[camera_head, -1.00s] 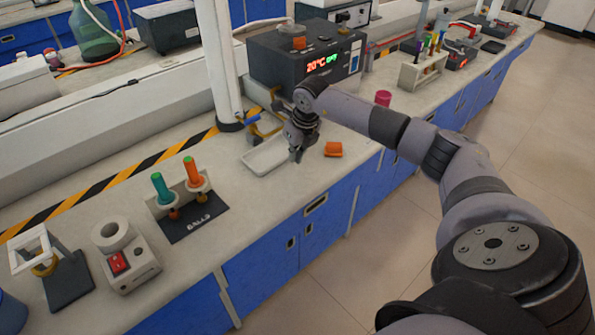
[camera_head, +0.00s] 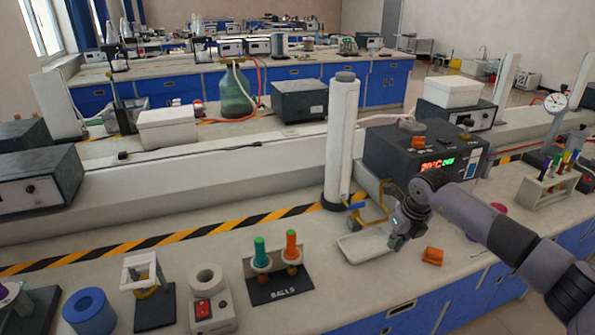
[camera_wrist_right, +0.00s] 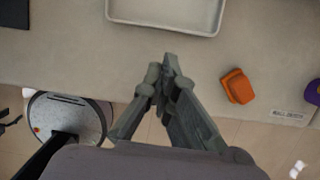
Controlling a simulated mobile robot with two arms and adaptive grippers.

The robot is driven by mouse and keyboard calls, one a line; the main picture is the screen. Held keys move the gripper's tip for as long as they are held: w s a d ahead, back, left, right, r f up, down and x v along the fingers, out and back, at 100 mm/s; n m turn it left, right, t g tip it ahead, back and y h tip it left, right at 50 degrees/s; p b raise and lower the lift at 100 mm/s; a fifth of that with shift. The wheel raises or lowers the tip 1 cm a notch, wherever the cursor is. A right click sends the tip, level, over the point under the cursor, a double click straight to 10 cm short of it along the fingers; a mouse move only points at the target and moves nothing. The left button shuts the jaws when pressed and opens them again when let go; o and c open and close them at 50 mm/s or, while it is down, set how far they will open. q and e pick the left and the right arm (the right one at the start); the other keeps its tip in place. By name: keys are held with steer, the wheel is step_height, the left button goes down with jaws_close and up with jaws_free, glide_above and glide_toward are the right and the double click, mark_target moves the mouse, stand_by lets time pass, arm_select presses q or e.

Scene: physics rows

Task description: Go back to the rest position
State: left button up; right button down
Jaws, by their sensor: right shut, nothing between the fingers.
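My right gripper (camera_head: 397,242) is shut and empty. It hangs above the bench, over the right end of a shallow white tray (camera_head: 362,247). In the right wrist view its fingertips (camera_wrist_right: 166,72) are together, with the tray (camera_wrist_right: 165,14) ahead of them and apart from them. An orange block-like piece (camera_head: 432,256) lies on the bench to the right of the gripper; it also shows in the right wrist view (camera_wrist_right: 238,86). My left gripper is not in view.
A dark box with a lit display (camera_head: 425,150) stands behind the gripper, and a white post (camera_head: 342,140) behind the tray. A stand labelled BALLS (camera_head: 282,287) holds green and orange pieces to the left. A tube rack (camera_head: 548,188) is at right. The bench's front edge is near.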

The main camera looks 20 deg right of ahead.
steer(key=a+r+t+y, duration=0.1)
steer(key=a+t+y, duration=0.2)
steer(key=a+y, duration=1.5)
steer(key=s+a+r+m+t+h, duration=0.1)
steer(key=a+r+m+t+h, duration=0.15)
steer(key=a+r+t, duration=0.4)
steer(key=a+r+m+t+h, duration=0.1)
steer(key=a+r+m+h, duration=0.2)
steer(key=a, duration=0.6)
steer(key=s+d+f+m+h, duration=0.5)
steer(key=d+f+m+h, duration=0.15)
steer(key=m, duration=0.65)
steer(key=s+d+f+m+h, duration=0.5)
steer(key=d+m+h, duration=0.3)
steer(key=m, duration=0.4)
steer(key=s+a+f+m+g+y, duration=0.15)
steer(key=s+f+g, duration=0.35)
steer(key=s, duration=0.6)
steer(key=s+a+f+m+g+y, duration=0.15)
steer(key=s+f+g, duration=0.35)
steer(key=s, duration=0.5)
step_height(320, 180, down, 28)
steer(key=s+g, duration=0.2)
steer(key=s+d+f+h, duration=0.1)
steer(key=s+d+f, duration=0.2)
steer(key=s+f, duration=1.1)
steer(key=shift+s+g, duration=0.35)
steer(key=shift+s, duration=0.7)
